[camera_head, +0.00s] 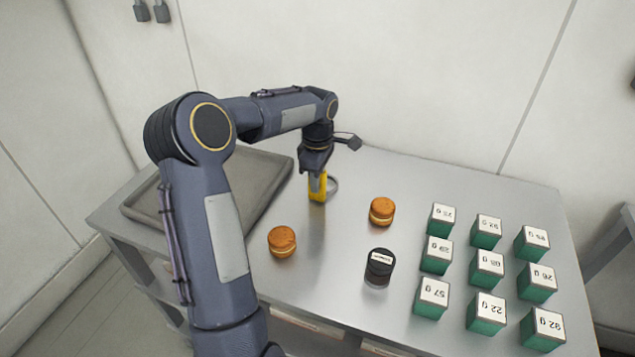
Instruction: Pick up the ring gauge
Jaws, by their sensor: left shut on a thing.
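The ring gauge has a yellow handle (318,187) and a thin dark ring that shows just to the handle's right. It is upright near the back middle of the table. My left gripper (316,171) points down from above and is shut on the ring gauge. The gripper hides the top of the handle. I cannot tell whether the gauge's lower end touches the table. My right gripper is not in view.
The metal table (330,243) also bears a grey tray (262,178) at left, partly behind my left arm. Two orange-brown round filled things (282,241) (382,211) and a dark labelled jar (379,268) stand nearby. Several green labelled boxes (487,268) fill the right side.

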